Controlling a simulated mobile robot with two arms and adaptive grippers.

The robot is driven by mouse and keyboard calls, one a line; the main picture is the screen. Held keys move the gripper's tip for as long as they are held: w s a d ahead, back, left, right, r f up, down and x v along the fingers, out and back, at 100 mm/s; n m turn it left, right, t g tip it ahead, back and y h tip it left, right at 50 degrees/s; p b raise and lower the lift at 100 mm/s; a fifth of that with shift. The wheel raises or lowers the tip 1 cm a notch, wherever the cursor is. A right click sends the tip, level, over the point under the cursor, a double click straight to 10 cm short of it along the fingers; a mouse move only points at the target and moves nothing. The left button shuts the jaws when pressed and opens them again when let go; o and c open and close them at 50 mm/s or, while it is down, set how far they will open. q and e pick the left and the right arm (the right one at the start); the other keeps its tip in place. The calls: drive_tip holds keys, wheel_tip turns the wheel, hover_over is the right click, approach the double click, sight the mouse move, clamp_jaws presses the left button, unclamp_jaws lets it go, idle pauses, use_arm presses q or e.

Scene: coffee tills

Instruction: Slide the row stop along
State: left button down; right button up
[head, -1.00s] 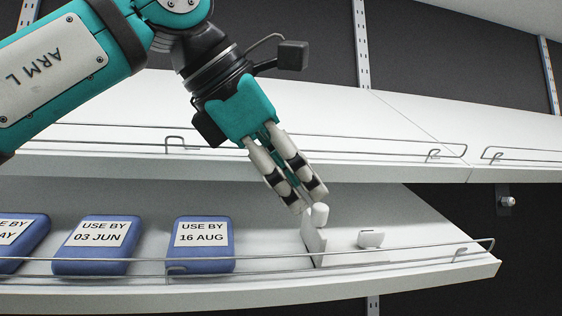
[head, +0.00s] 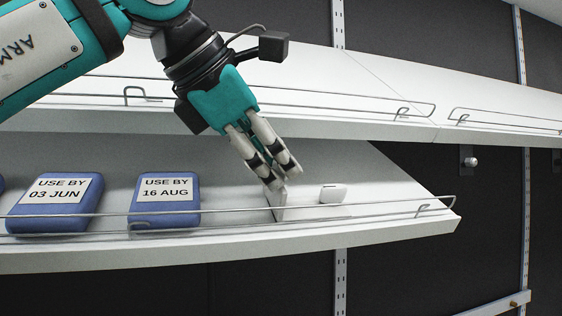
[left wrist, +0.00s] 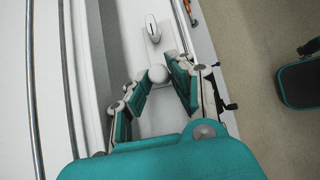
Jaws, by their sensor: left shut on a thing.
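My left gripper (head: 284,183) reaches down from the upper left and is shut on the knob. The fingertips hide most of the knob in the head view. In the left wrist view the round white knob (left wrist: 158,74) shows between the two fingers of my left gripper (left wrist: 158,80). My right gripper is in neither view.
Blue packs stand left of the stop, labelled "03 JUN" (head: 60,201) and "16 AUG" (head: 167,201), with a gap before the stop. A small white piece (head: 333,193) sits right of it. A wire rail (head: 235,212) runs along the shelf front. The upper shelf (head: 330,122) overhangs.

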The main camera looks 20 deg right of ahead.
use_arm(q)
drive_tip(key=shift+s+a+f+b, duration=0.1)
drive_tip(key=shift+a+b, duration=0.2)
drive_tip(key=shift+a, duration=1.9)
drive_tip(key=shift+s+a+f+b, duration=0.1)
drive_tip(key=shift+a+b, duration=0.15)
drive_tip(key=shift+a, duration=1.9)
drive_tip(key=c, duration=1.1)
unclamp_jaws()
drive_tip(key=shift+w+r, duration=0.1)
